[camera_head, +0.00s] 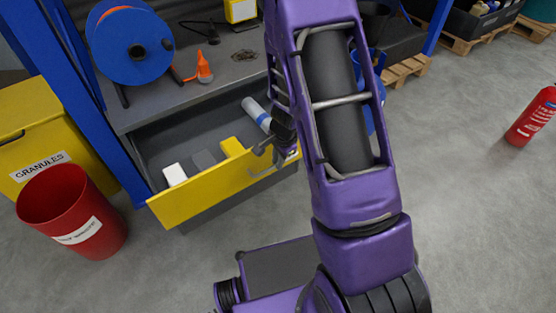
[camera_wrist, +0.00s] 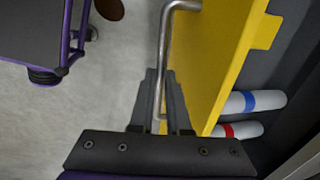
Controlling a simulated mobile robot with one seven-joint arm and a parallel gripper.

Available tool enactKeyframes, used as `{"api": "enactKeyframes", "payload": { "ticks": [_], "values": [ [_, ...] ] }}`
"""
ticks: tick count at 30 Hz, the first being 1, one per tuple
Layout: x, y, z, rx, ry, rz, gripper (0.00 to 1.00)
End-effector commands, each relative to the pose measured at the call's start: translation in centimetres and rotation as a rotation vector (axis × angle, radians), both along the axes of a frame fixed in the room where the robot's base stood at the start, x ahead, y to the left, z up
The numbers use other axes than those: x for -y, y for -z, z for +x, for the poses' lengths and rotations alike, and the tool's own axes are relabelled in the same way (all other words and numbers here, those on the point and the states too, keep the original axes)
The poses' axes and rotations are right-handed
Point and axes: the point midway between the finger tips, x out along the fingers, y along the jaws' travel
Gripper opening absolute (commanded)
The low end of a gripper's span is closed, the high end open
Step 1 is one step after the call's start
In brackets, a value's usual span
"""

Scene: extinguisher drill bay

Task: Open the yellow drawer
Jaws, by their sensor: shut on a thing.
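The yellow drawer (camera_head: 200,194) stands pulled out from the grey workbench in the head view, its inside showing. Its yellow front also shows in the wrist view (camera_wrist: 205,62), with a bent metal bar handle (camera_wrist: 166,45). My gripper (camera_wrist: 161,100) is shut on that handle, with a dark finger on each side of the bar. In the head view my gripper (camera_head: 277,140) is at the right part of the drawer front, partly hidden by my purple arm. Inside the drawer are a white block (camera_head: 175,174), a grey block, a yellow block (camera_head: 232,147) and a white cylinder with a blue band (camera_head: 257,113).
A blue reel (camera_head: 130,45) and an orange nozzle stand on the workbench (camera_head: 150,108). A red bin (camera_head: 72,205) and a yellow granules box (camera_head: 30,130) stand left of the drawer. A red extinguisher (camera_head: 533,118) stands far right.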

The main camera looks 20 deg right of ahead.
Motion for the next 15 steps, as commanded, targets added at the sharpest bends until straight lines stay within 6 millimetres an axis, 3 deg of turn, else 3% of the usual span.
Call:
{"api": "enactKeyframes", "payload": {
  "ticks": [6,7,11,12,15],
  "values": [
    [0.00,-0.04,0.04,0.001,0.000,0.000,0.00],
    [0.00,-0.04,0.04,0.001,0.000,0.000,0.17],
    [0.00,-0.04,0.03,0.001,0.000,0.000,0.40],
    [0.00,-0.03,0.04,0.001,0.000,0.000,0.45],
    [0.00,-0.03,0.03,0.001,0.000,0.000,0.45]
  ]
}}
